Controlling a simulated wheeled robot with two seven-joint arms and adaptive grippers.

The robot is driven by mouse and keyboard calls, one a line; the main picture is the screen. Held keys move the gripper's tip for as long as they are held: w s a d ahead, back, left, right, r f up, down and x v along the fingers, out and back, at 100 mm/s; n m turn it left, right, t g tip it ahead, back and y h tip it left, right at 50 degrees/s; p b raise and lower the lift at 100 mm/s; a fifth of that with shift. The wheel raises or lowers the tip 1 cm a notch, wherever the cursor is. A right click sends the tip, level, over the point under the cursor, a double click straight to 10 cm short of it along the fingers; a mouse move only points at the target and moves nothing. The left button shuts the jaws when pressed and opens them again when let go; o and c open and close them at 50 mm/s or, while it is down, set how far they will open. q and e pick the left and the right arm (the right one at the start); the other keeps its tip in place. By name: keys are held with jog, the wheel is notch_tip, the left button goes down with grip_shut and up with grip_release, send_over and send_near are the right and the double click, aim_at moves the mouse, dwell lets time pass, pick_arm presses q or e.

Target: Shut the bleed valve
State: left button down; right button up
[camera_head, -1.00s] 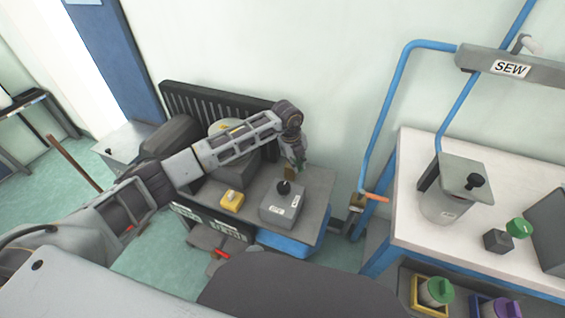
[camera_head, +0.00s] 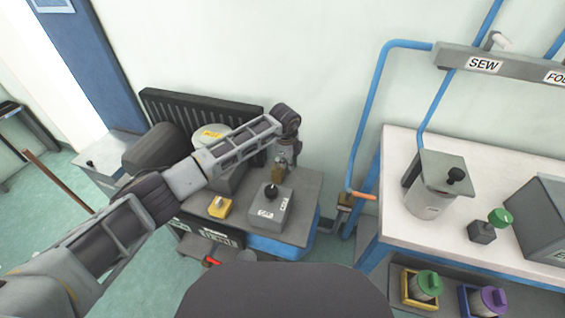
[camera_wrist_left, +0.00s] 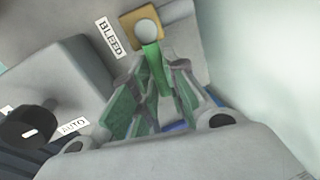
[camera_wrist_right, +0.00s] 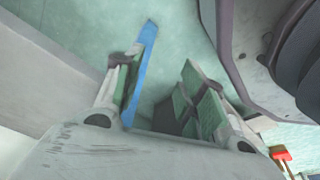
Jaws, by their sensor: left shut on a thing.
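The bleed valve shows in the left wrist view as a green lever (camera_wrist_left: 156,62) with a pale round knob on a tan block (camera_wrist_left: 180,14), beside a BLEED label (camera_wrist_left: 110,37). My left gripper (camera_wrist_left: 158,80) has its green-padded fingers on both sides of the lever and is shut on it. In the head view the left gripper (camera_head: 281,165) reaches down at the back of the grey bench, and its fingers are small there. My right gripper (camera_wrist_right: 158,85) is open and empty, with clear space between its fingers above the floor.
A grey box with a black knob (camera_head: 270,204) stands close to the left gripper; its AUTO label (camera_wrist_left: 74,126) shows in the left wrist view. A yellow switch box (camera_head: 220,207) sits to its left. A blue pipe with an orange handle (camera_head: 362,195) runs down the wall at right.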

pick_arm(q)
jog(key=shift+w+d+n, duration=0.1)
jog(key=shift+w+n, duration=0.15)
jog(key=shift+n, duration=0.45)
jog(key=c, duration=1.4)
grip_release()
jog(key=shift+c, duration=0.2)
jog(key=shift+r, duration=0.15)
notch_tip(320, 180, up, 12)
jog(key=s, duration=0.2)
jog(key=shift+a+f, duration=0.25)
jog(key=shift+a, duration=0.05)
jog(key=shift+s, duration=0.15)
